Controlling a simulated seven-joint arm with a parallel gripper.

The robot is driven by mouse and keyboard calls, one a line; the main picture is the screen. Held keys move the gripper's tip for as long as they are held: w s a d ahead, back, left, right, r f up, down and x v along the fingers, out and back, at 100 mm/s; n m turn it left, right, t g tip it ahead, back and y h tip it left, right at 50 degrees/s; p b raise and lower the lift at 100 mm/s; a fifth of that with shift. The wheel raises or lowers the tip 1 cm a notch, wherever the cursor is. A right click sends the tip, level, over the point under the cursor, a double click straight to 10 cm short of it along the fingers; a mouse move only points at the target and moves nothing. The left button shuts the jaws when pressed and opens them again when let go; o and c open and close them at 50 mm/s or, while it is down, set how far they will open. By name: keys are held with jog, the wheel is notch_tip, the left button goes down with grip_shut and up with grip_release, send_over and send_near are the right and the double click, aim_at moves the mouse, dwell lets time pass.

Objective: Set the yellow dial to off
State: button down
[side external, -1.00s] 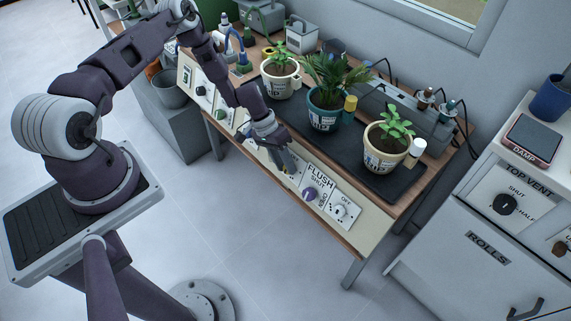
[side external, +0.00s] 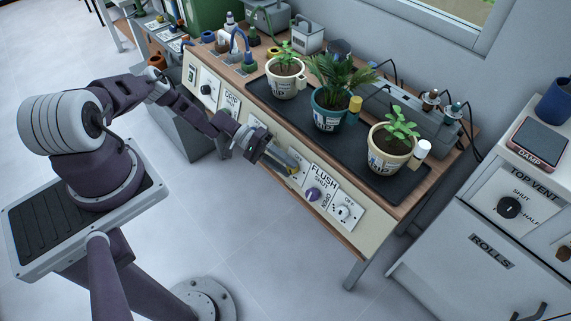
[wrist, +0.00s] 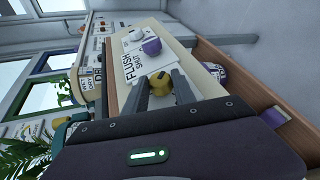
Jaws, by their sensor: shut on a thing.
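The yellow dial (wrist: 159,85) sits on a white plate on the front panel of the bench. In the wrist view it is between the two fingers of my gripper (wrist: 161,80), which is shut on it. In the side view my gripper (side external: 292,164) reaches the panel from the left, just left of the FLUSH plate, and hides most of the dial and its plate. I cannot read the dial's setting.
The purple FLUSH knob (side external: 313,194) and a white knob (side external: 342,212) are on the panel to the right. Several potted plants stand on a black mat (side external: 350,172) above. The floor (side external: 235,235) in front is clear.

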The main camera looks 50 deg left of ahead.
jog(key=shift+d+n+t+h, duration=0.1)
jog(key=shift+n+t+h, duration=0.2)
jog(key=shift+t+h, duration=0.1)
dwell(0.3)
jog(key=c, duration=1)
grip_release()
jog(key=shift+f, duration=0.1)
jog(key=shift+c, duration=0.2)
